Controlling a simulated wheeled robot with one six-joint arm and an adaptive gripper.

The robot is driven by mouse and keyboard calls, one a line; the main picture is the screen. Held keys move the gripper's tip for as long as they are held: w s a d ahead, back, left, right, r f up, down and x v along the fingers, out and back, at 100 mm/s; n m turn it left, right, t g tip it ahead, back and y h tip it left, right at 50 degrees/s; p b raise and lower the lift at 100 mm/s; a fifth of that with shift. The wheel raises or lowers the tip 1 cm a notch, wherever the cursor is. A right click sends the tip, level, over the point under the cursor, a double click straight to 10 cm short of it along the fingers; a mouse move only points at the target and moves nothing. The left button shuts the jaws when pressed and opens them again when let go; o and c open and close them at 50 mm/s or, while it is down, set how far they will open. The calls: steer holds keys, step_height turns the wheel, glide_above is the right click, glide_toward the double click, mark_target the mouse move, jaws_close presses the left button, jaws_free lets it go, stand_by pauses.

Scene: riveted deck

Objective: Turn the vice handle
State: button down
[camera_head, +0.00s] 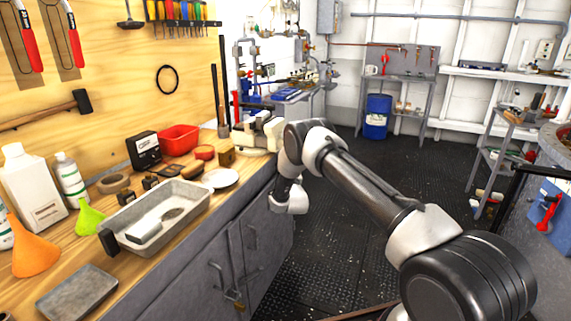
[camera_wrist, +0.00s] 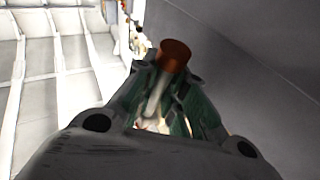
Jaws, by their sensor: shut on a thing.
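A pale vice (camera_head: 258,133) stands at the far end of the wooden bench, partly hidden behind my arm. Its handle does not show clearly in the head view. In the wrist view, a pale rod with a reddish-brown knob, which looks like the vice handle (camera_wrist: 173,56), lies between my fingers. My gripper (camera_wrist: 168,88) is shut on this rod, with the knob sticking out past the fingertips. In the head view my gripper cannot be made out; my wrist hangs beside the bench front, below the vice.
Grey cabinet doors (camera_head: 215,270) with a padlock are below. The dark deck (camera_head: 345,215) is clear. A blue drum (camera_head: 376,117) stands farther back.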

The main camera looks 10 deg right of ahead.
steer(key=shift+w+r+n+t+y, duration=0.1)
steer(key=shift+w+n+t+y, duration=0.2)
steer(key=shift+w+n+t, duration=0.35)
steer(key=c, duration=1.5)
jaws_free()
steer(key=shift+a, duration=0.1)
steer(key=shift+o, duration=0.2)
steer(key=v, duration=1.2)
steer(key=shift+f, duration=0.25)
